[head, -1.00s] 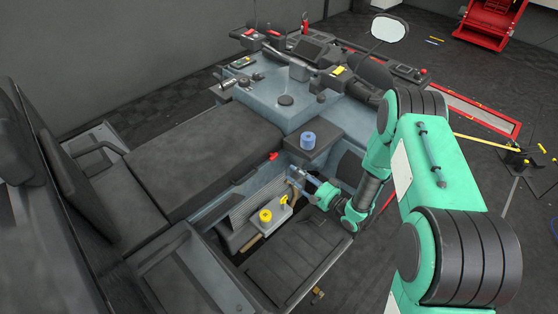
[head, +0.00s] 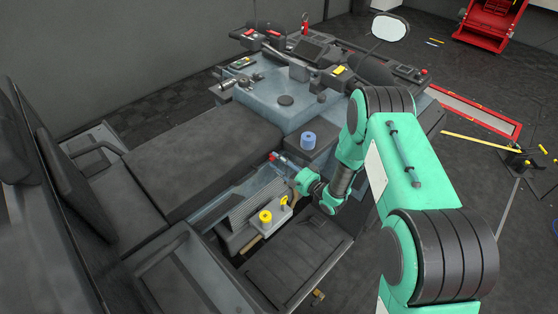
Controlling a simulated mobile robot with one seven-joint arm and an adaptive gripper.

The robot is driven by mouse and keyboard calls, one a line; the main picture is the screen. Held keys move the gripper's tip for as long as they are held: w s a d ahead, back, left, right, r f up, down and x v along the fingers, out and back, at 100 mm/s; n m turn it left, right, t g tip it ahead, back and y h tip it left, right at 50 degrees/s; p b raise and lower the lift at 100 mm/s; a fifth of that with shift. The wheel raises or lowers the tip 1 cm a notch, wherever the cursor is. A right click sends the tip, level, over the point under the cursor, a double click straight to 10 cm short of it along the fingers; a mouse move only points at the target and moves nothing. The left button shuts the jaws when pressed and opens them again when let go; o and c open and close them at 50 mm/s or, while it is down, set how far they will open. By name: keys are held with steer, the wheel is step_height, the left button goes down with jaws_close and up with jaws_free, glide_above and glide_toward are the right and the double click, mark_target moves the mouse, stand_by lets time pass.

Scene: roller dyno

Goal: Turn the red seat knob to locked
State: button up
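The red seat knob (head: 271,156) is a small red piece at the side edge of the dark seat (head: 195,150), near its front corner. My gripper (head: 281,160) reaches in from the right, its fingertips at or very close to the knob. The fingers are small and partly cover the knob. I cannot tell whether they touch it or how far apart they are. The knob's locked or unlocked marking is too small to read.
Below the seat side are a yellow knob (head: 265,216) and a yellow T-shaped handle (head: 284,201). A blue cylinder (head: 308,139) stands on a dark ledge just behind my gripper. A dark footrest panel (head: 295,255) lies in front.

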jaws_close()
steer(key=shift+n, duration=0.5)
steer(key=shift+w+d+r+n+b, duration=0.15)
steer(key=shift+n+b, duration=1.8)
steer(key=shift+n, duration=1.8)
steer(key=shift+r+n+b, duration=0.15)
steer(key=shift+n+b, duration=1.75)
steer(key=shift+n, duration=1.85)
